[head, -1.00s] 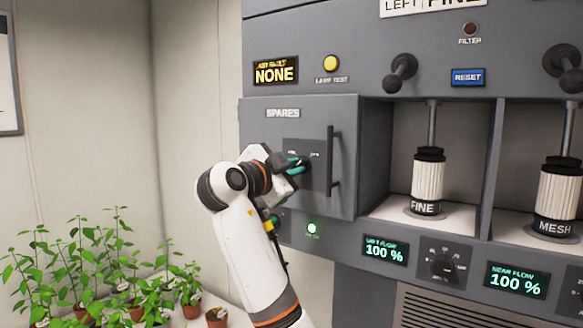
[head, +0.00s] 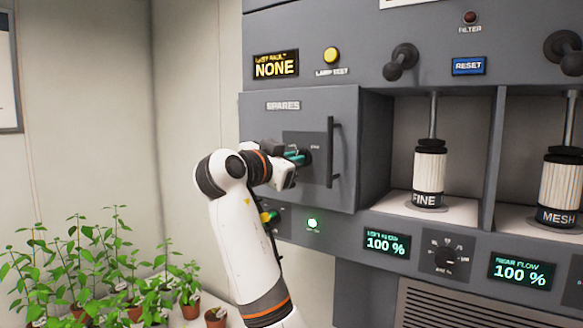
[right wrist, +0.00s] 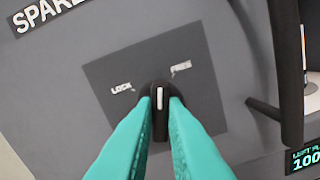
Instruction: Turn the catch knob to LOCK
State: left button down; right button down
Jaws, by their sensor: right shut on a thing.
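The catch knob (right wrist: 160,112) is black with a white pointer line, on a dark square plate (right wrist: 203,95) on the SPARES door. My right gripper (head: 298,157) is shut on the knob, its teal fingers on either side of it in the right wrist view (right wrist: 160,120). The pointer points straight up in that view, between the LOCK label (right wrist: 121,88) at left and the FREE label (right wrist: 180,68) at upper right. In the head view the gripper mostly hides the knob and LOCK label. My left gripper is not in view.
The SPARES door (head: 262,122) looks shut. Its dark vertical handle (head: 331,152) stands just right of the knob plate. Open bays with a FINE cartridge (head: 429,175) and a MESH cartridge (head: 560,188) lie further right. Potted plants (head: 90,275) stand at lower left.

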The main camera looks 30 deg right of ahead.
jog(key=n+b, duration=0.1)
jog(key=n, duration=1.1)
jog(key=shift+n+b, duration=0.4)
dwell(0.3)
jog(key=c, duration=1.5)
grip_release()
jog(key=shift+w, duration=0.1)
